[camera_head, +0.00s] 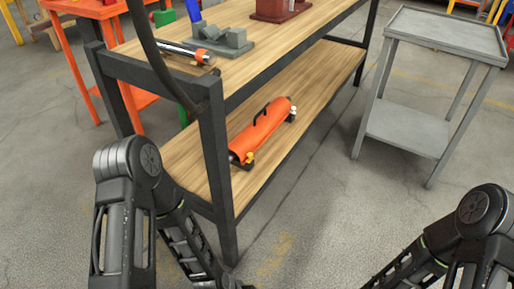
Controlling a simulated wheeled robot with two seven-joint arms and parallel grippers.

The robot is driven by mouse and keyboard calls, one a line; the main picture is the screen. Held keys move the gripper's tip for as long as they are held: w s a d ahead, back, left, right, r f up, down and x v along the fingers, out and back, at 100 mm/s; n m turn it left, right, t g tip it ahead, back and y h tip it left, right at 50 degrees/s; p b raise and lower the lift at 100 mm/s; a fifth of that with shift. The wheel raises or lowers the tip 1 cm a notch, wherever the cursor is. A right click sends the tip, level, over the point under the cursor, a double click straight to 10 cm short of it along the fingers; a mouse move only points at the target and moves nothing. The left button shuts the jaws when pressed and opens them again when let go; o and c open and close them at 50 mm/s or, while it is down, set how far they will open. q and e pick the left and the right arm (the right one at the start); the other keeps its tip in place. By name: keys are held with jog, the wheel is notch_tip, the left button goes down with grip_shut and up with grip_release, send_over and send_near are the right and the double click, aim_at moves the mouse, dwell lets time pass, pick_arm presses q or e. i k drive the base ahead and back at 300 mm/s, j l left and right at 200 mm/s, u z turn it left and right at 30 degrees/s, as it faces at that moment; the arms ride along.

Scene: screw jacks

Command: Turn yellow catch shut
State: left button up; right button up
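An orange cylinder-shaped screw jack (262,127) with a black handle lies on its side on the lower wooden shelf of the workbench. A small yellow part (249,158), which may be the catch, shows at its near end beside a dark knob. Whether it is turned open or shut is too small to tell. Parts of both my arms show along the bottom of the view, left and right, apart from the jack. Both run down past the lower edge, and neither gripper's fingers show.
The black-framed workbench (218,165) has a near corner leg just left of the jack. A grey vise (220,40) and a silver-and-orange tool (185,52) are on its top. A grey cart (408,125) stands at right, with bare floor between.

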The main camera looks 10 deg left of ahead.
aim_at(250, 155)
jog(key=i+l+u, duration=0.15)
jog(key=l, duration=0.2)
jog(key=i+l+u, duration=0.2)
jog(key=l, duration=0.2)
jog(key=i+l+u, duration=0.15)
jog(key=l, duration=0.25)
jog(key=i+l+u, duration=0.2)
jog(key=l, duration=0.25)
jog(key=i+l+u, duration=0.15)
jog(key=l, duration=0.3)
jog(key=l+u, duration=0.2)
jog(key=l, duration=0.25)
jog(key=i+l, duration=0.1)
jog(key=l, duration=0.5)
jog(key=i+u, duration=0.05)
